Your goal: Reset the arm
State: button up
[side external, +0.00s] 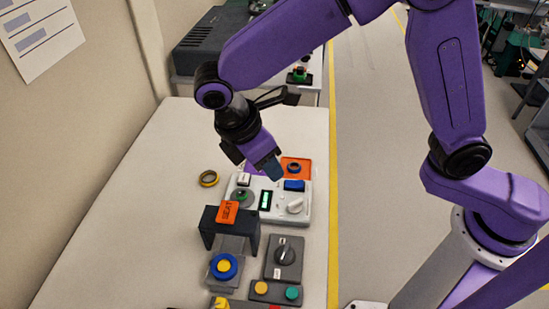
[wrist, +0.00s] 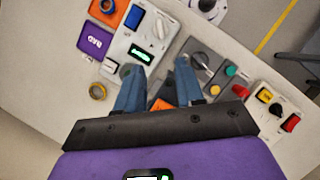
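My gripper (side external: 268,168) hangs over the back part of the white control panel (side external: 280,216), above the table and apart from the devices. In the wrist view, the blue-grey fingers of my gripper (wrist: 162,62) are spread with a gap between them and hold nothing. The panel carries a green-lit display (side external: 265,200), a green button (side external: 242,196), a blue block (side external: 294,185) and a white knob (side external: 296,206). The dark bracket (side external: 209,228) with an orange "SEAT" tag (side external: 228,212) stands in front of the panel. The tag is partly hidden behind the fingers in the wrist view.
Nearby are an orange tray (side external: 304,163), a purple tray marked BAD (wrist: 95,40), a yellow tape roll (side external: 208,179), a blue-ringed yellow button (side external: 224,266), a grey rotary-switch box (side external: 284,255) and a two-button box (side external: 275,292). The table's left side is clear.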

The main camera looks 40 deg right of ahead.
jog(key=s+d+r+m+y, duration=0.1)
jog(key=s+d+m+y, duration=0.1)
jog(key=s+d, duration=0.7)
jog(key=s+d+r+m+y, duration=0.1)
jog(key=s+d+m+y, duration=0.1)
jog(key=s+d, duration=0.7)
jog(key=d, duration=0.4)
jog(key=shift+d+m+t+y, duration=0.3)
jog(key=shift+d+y, duration=0.05)
jog(key=shift+y, duration=0.05)
dwell(0.8)
